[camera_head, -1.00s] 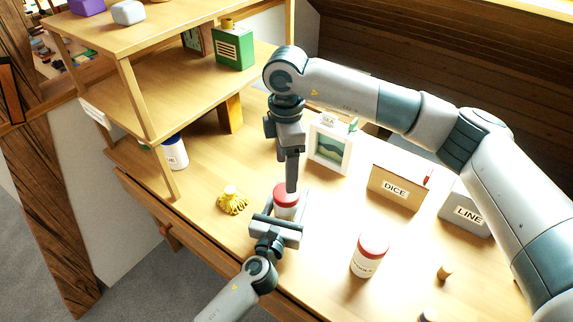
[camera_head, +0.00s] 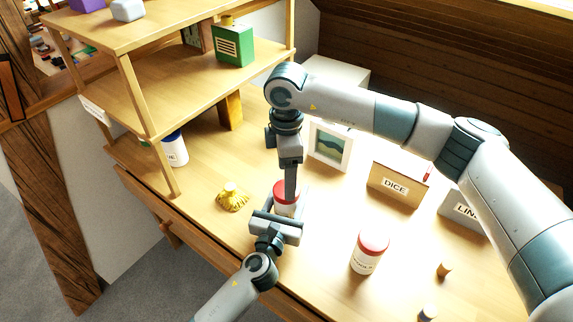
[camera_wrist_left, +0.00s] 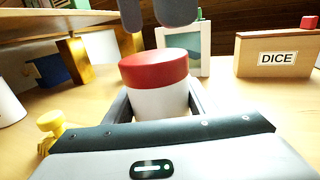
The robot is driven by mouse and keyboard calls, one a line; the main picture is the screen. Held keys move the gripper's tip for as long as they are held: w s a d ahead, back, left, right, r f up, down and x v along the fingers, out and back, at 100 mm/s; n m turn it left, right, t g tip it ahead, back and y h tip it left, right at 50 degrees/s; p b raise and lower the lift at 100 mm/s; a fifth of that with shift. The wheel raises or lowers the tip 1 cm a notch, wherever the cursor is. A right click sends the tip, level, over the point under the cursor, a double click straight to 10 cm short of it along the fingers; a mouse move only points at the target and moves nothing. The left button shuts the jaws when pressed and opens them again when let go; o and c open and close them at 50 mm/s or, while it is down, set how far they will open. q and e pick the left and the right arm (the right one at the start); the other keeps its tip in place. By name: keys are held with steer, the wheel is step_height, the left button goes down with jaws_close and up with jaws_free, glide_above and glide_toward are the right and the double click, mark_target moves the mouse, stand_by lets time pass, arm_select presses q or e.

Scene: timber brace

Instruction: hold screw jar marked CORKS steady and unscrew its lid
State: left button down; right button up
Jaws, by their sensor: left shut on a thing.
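A white screw jar with a red lid (camera_head: 286,190) stands on the bench, upright. In the left wrist view its white body (camera_wrist_left: 160,101) is between the jaws and its lid (camera_wrist_left: 154,68) is on. No marking on it shows. My left gripper (camera_head: 281,214) is shut on the jar's body from the front. My right gripper (camera_head: 290,196) points down over the lid.
A second red-lidded white jar (camera_head: 368,256) stands to the right. A yellow tasselled thing (camera_head: 233,199) lies left of the held jar. Behind are a picture frame (camera_head: 347,147), a DICE box (camera_head: 389,195) and a LINE box (camera_head: 452,210). A shelf (camera_head: 190,85) rises at the left.

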mark_target(286, 206)
steer(key=shift+f, duration=2.1)
